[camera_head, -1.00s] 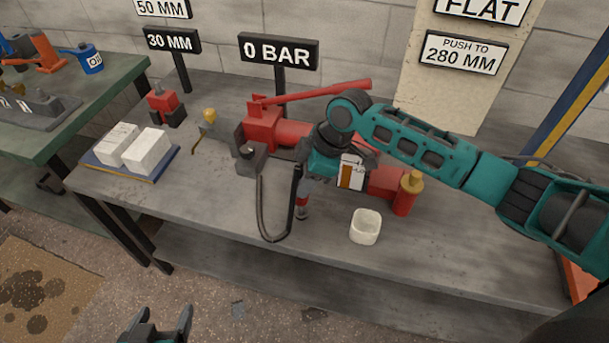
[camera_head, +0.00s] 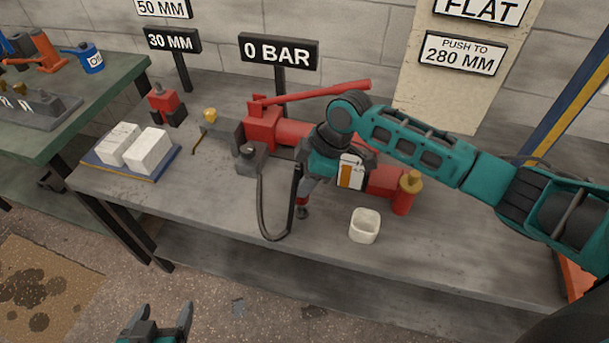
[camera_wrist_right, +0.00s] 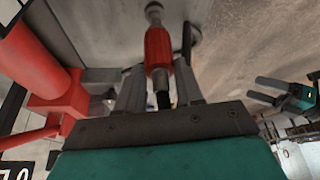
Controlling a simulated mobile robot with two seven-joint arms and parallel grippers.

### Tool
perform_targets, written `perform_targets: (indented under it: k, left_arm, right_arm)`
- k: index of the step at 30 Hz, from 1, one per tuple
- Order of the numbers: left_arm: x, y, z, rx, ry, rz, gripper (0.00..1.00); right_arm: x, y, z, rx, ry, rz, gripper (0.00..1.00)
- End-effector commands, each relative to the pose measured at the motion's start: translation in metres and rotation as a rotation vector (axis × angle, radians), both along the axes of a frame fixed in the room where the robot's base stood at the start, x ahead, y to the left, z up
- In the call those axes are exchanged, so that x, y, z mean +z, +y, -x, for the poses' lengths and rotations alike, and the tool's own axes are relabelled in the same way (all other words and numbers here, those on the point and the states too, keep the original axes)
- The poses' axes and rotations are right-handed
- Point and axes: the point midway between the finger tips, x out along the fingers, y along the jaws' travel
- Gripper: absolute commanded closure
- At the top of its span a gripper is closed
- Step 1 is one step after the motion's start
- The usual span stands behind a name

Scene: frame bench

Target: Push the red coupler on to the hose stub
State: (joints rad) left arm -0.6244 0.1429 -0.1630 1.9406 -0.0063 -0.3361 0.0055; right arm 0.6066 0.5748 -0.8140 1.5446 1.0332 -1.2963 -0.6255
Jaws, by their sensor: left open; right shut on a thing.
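The red coupler (camera_wrist_right: 158,48) lies between the fingers of my right gripper (camera_wrist_right: 160,88) in the right wrist view, with a silver tip at its far end and a dark piece at its near end. In the head view, the right gripper (camera_head: 304,190) is shut on the coupler (camera_head: 303,211) above the bench, and the fingers hide part of it. A black hose (camera_head: 263,212) loops from the red pump (camera_head: 264,130) up beside this gripper. I cannot make out the hose stub clearly. My left gripper (camera_head: 166,328) is open and empty, low in front of the bench.
A white cup (camera_head: 364,226) stands right of the coupler. White blocks (camera_head: 146,147) lie on a blue tray at the left. A small red jack (camera_head: 164,106) stands further back. The bench front (camera_head: 215,205) is clear.

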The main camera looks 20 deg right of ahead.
Motion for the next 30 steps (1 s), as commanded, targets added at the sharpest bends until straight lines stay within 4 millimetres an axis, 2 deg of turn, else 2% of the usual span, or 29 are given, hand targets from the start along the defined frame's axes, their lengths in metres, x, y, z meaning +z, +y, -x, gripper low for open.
perform_targets:
  k: [10, 30]
  left_arm:
    - [-0.001, 0.0, 0.0, 0.0, 0.001, 0.0, 0.23]
    - [-0.009, 0.0, 0.001, 0.0, 0.001, 0.0, 0.23]
  right_arm:
    - [-0.002, 0.0, 0.0, 0.001, -0.001, -0.001, 1.0]
    - [-0.019, 0.0, 0.0, 0.001, -0.001, -0.002, 1.0]
